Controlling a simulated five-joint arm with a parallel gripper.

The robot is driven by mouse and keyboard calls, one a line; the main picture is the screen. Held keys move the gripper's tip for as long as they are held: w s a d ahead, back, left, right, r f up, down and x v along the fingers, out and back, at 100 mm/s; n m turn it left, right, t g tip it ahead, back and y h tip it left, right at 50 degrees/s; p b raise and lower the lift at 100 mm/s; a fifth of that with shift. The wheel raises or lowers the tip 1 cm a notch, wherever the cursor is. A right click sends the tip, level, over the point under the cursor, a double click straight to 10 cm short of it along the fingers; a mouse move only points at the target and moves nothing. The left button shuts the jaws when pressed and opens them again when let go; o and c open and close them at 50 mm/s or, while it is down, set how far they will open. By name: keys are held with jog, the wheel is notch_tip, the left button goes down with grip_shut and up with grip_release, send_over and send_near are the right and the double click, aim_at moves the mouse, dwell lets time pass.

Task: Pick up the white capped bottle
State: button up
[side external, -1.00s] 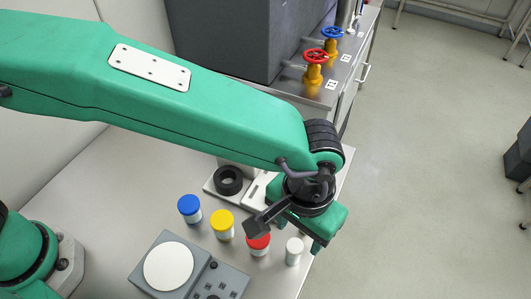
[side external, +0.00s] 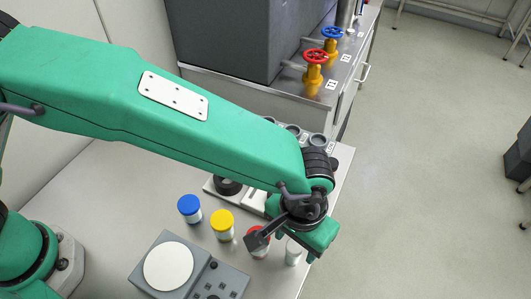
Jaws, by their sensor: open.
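The white capped bottle (side external: 293,255) stands upright on the table near its right edge. Its top is partly hidden by my gripper. My gripper (side external: 290,240) is open and empty, over and around the upper part of the bottle in this view; I cannot tell whether it touches it. The fingertips are partly hidden.
A red-capped bottle (side external: 257,246) stands close on the left, partly covered by my gripper. Yellow-capped (side external: 222,225) and blue-capped (side external: 189,209) bottles follow further left. A grey scale (side external: 196,283) with a round white plate sits in front. A holder with round openings (side external: 292,131) is behind my arm.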

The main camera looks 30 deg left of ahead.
aim_at(295, 245)
jog(key=shift+f, duration=1.55)
jog(key=shift+c, duration=0.2)
jog(key=c, duration=1)
